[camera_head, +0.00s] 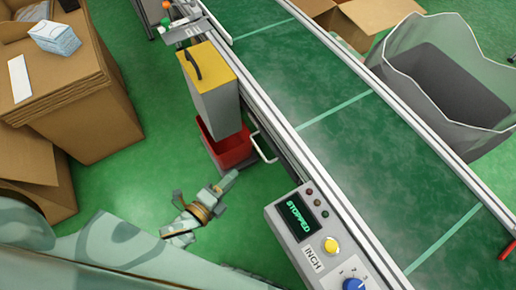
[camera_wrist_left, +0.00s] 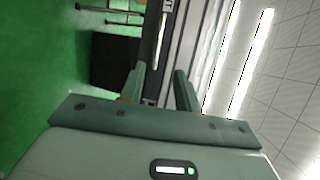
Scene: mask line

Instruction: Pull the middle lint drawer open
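In the head view a white loop handle (camera_head: 264,147) sticks out from the near side of the conveyor frame; it may belong to a lint drawer, but no drawer front shows clearly. My left gripper (camera_head: 231,178) is below and left of this handle, apart from it. In the left wrist view its two fingers (camera_wrist_left: 160,82) stand apart with nothing gripped between them. Beyond them a thin pale upright bar (camera_wrist_left: 161,45) shows against a grey panelled side; whether it is the same handle I cannot tell. My right gripper is not in view.
A red bin (camera_head: 232,152) stands under a grey box with a yellow top (camera_head: 206,65). The control panel (camera_head: 296,222) reads STOPPED. The green conveyor (camera_head: 345,100) runs diagonally. Cardboard boxes (camera_head: 75,100) stand at left. Green floor (camera_head: 150,160) is clear between.

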